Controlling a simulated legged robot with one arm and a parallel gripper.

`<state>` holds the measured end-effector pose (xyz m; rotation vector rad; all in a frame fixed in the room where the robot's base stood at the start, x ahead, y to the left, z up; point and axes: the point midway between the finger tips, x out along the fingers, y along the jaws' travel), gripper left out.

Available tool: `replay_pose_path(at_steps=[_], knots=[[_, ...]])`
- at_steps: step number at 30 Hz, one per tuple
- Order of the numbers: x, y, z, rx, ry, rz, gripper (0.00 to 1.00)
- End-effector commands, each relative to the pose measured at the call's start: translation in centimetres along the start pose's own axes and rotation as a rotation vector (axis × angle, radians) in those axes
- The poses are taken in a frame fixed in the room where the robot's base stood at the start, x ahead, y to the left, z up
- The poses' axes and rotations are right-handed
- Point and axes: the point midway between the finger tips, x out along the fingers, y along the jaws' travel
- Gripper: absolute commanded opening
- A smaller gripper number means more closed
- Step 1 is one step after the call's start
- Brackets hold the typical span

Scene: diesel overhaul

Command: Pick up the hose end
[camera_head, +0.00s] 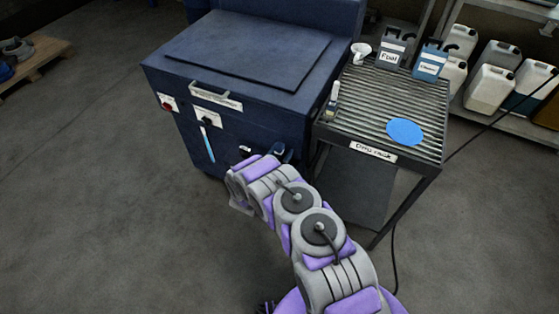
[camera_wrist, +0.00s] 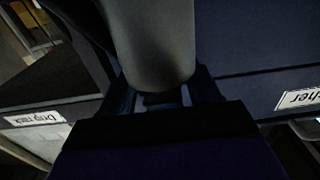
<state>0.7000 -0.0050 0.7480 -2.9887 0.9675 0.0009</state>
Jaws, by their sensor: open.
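I cannot clearly pick out the hose end in either view. A dark blue bracket-like shape (camera_head: 283,152) juts from the lower front of the blue washer (camera_head: 188,115), just above my wrist in the head view; whether it bears the hose end is not clear. My gripper (camera_head: 240,192) is open, low in front of the washer, partly hidden by my own arm. In the wrist view a large grey rounded form (camera_wrist: 152,45) fills the upper middle, close to the lens, with dark blue parts on both sides. Nothing is visibly held.
The ribbed drip rack (camera_head: 350,112) stands right of the washer. It bears a blue disc (camera_head: 405,132), a white cup (camera_head: 361,53), a grey fuel can (camera_head: 393,48) and a blue can (camera_head: 430,63). Shelves with white canisters (camera_head: 489,90) stand behind.

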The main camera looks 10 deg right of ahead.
Motion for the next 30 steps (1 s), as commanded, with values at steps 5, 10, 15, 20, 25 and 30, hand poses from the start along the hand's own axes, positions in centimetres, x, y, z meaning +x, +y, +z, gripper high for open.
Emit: replay_pose_path(at_steps=[5, 10, 15, 20, 25, 30], knots=[[0.37, -0.16, -0.04, -0.002, 0.001, -0.002, 0.62], [0.34, -0.17, -0.04, -0.002, 0.001, -0.002, 0.57], [0.37, -0.11, -0.03, -0.001, 0.0, -0.002, 0.41], [0.4, -0.08, -0.02, 0.0, -0.001, -0.002, 0.25], [0.39, -0.09, -0.02, -0.001, 0.0, -0.001, 0.09], [0.39, -0.11, -0.02, -0.001, 0.0, -0.001, 0.0]])
